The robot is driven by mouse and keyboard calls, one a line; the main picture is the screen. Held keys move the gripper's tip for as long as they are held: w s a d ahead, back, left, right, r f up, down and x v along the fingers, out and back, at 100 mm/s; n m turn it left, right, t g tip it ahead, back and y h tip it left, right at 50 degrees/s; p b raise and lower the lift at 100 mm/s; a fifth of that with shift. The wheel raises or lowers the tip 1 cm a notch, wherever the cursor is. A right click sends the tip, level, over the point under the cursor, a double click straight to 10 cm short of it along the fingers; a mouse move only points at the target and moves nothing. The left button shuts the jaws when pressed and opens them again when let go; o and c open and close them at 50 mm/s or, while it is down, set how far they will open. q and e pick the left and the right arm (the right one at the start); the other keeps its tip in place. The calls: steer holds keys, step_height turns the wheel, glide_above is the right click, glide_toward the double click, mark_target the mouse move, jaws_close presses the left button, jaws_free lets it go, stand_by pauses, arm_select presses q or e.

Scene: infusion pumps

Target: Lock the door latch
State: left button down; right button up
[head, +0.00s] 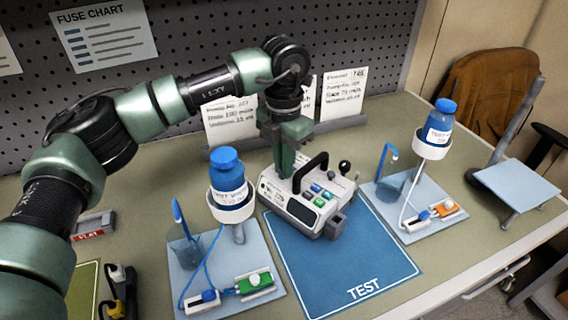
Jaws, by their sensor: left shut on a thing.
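The white infusion pump (305,208) stands at the back of the blue TEST mat (340,264), with coloured buttons on its top and a black handle (312,166). A small lever with a dark ball knob (345,166) stands at its right rear. The fingertips are partly hidden, so the exact part held is unclear. I cannot make out which part is the door latch. My right gripper is out of view.
Blue bottles in white holders stand left (227,172) and right (440,122) of the pump, with tubing, cups and clamps on pale mats. Cards (345,95) stand behind it. A tilted stand (515,185) is at far right. The front of the TEST mat is clear.

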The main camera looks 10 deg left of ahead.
arm_select(q)
steer(key=c, duration=1.5)
jaws_free()
steer(key=shift+r+b, duration=0.45)
steer(key=shift+r, duration=3.5)
